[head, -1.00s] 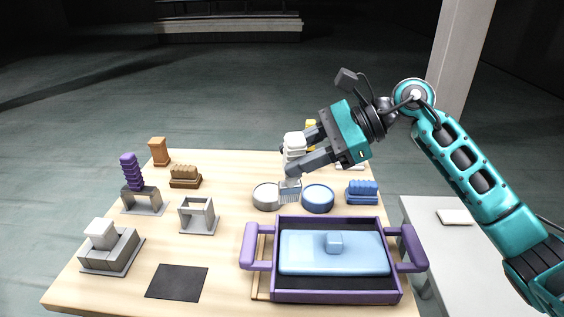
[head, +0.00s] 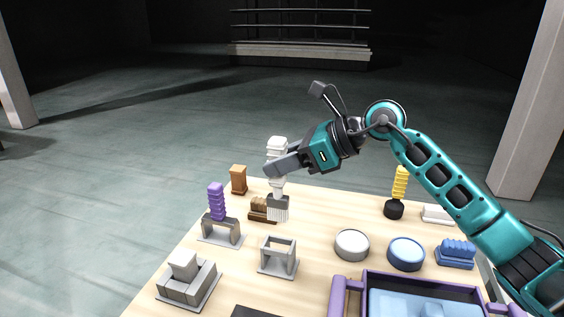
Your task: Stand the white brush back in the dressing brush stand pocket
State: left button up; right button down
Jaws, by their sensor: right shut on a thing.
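The white brush (head: 277,146) is upright in my right gripper (head: 276,172). The gripper is shut on its white handle, with the grey collar and pale bristles hanging below. The brush is in front of part of a brown block. A grey open-frame stand (head: 279,269) with an empty square opening, which looks like the brush stand pocket, is on the table below the brush in the picture. The brush is apart from this stand. My left gripper is not in view.
A purple brush (head: 216,203) stands in a grey holder (head: 221,238) at left. A grey block holder (head: 187,291), brown blocks (head: 239,180), a white round dish (head: 352,245), a blue round dish (head: 405,254), a yellow-handled tool (head: 400,184) and a purple tray (head: 338,297) are also on the table.

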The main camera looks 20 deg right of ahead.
aim_at(285, 179)
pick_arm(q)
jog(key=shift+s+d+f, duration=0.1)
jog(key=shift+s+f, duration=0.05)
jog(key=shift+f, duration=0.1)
pick_arm(e)
jog(key=shift+f, duration=0.1)
jog(key=shift+f+b, duration=0.5)
jog(key=shift+b, duration=0.1)
notch_tip(285, 179, down, 2)
jog(key=shift+f+b, duration=0.1)
jog(key=shift+b, duration=0.75)
jog(key=shift+f+b, duration=0.3)
jog(key=shift+f, duration=0.05)
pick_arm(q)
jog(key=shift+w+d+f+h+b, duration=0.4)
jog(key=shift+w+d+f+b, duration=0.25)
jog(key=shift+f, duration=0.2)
pick_arm(e)
jog(key=shift+f, duration=0.75)
